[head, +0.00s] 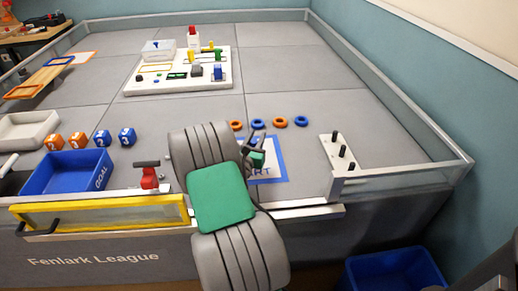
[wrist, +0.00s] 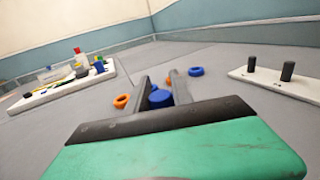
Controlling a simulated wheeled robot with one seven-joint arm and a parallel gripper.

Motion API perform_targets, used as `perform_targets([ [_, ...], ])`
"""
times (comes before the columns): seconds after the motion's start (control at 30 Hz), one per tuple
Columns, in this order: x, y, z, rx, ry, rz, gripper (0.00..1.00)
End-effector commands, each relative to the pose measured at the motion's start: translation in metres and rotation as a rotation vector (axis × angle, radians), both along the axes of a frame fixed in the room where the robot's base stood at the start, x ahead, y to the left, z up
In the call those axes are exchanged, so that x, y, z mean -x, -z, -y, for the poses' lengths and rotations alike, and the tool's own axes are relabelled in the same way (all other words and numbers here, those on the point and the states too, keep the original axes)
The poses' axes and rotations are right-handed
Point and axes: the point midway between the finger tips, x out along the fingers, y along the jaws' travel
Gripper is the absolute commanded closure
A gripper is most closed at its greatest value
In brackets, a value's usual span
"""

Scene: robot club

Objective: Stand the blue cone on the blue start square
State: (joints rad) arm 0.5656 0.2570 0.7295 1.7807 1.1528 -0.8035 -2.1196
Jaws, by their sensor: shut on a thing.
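The blue cone (wrist: 160,98) shows in the wrist view as a rounded blue shape between the two fingers of my gripper (wrist: 160,88). My gripper is shut on it. In the head view my gripper (head: 257,143) is over the start square (head: 279,170), a white sheet with a blue border and blue lettering. My arm and gripper hide the square's left part and most of the cone. I cannot tell whether the cone touches the square.
Orange and blue rings (head: 258,124) lie in a row just behind the square. A white board with black pegs (head: 325,153) stands to the right. A blue goal bin (head: 66,172) and numbered cubes (head: 102,138) are at left. A low wall edges the table.

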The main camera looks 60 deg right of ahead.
Motion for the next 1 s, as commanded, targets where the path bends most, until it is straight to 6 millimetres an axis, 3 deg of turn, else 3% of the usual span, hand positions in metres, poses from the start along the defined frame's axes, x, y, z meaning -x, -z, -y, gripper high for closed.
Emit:
perform_targets([
  [0.1, -0.004, 0.019, 0.013, 0.001, 0.0, 0.001, 1.0],
  [0.37, -0.01, 0.04, 0.029, 0.0, 0.0, 0.001, 1.0],
  [0.5, -0.011, 0.067, 0.027, 0.0, -0.002, -0.001, 1.0],
  [0.83, -0.01, 0.069, 0.027, 0.001, -0.001, 0.001, 1.0],
  [0.87, -0.01, 0.068, 0.027, 0.001, -0.001, 0.001, 0.71],
  [1.0, -0.01, 0.068, 0.027, 0.001, -0.001, 0.001, 0.59],
])
